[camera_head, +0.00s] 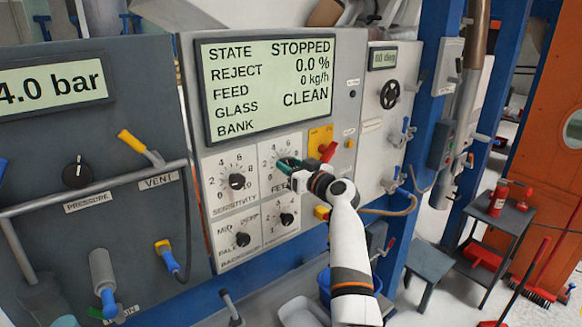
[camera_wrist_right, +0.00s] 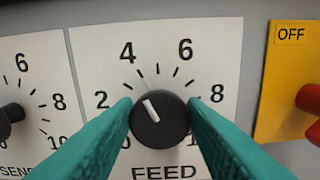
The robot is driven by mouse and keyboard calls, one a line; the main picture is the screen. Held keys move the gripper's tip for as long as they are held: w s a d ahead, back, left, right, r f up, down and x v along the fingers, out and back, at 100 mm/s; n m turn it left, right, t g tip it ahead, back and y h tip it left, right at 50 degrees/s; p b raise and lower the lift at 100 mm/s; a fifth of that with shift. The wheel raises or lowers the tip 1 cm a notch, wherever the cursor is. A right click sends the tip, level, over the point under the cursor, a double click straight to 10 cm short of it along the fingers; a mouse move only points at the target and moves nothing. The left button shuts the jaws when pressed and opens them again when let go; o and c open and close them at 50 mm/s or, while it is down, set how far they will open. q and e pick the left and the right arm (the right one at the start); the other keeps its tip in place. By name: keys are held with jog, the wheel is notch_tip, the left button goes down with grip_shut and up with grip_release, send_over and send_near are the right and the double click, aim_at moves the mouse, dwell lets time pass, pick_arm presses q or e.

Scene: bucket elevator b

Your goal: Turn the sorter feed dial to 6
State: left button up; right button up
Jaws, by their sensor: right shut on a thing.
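The sorter feed dial (camera_wrist_right: 159,122) is a round black knob with a white pointer line, on a white plate marked FEED. In the right wrist view its pointer leans up and left, toward the 4; the 6 is at the upper right of the scale. My right gripper (camera_head: 288,167) has its teal fingers on both sides of the knob, shut on it. In the head view the gripper hides the knob. My left gripper is not in view.
The sensitivity dial (camera_head: 237,181) is left of the feed plate, with two more dials below. A red switch (camera_head: 327,151) on a yellow plate is close on the right. The display (camera_head: 272,84) above reads STOPPED, feed 0 kg/h. Pipes and a lever stand at the left.

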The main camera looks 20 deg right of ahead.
jog(key=shift+f+m+b, duration=0.1)
jog(key=shift+m+b, duration=0.2)
jog(key=shift+m, duration=0.7)
jog(key=m, duration=0.2)
jog(key=shift+d+m, duration=0.1)
jog(key=shift+m, duration=0.3)
jog(key=m, duration=0.5)
jog(key=shift+p, duration=0.3)
jog(key=o, duration=1)
jog(key=shift+c, duration=0.2)
jog(key=shift+d, duration=0.1)
jog(key=b+v, duration=0.3)
jog(key=v, duration=0.9)
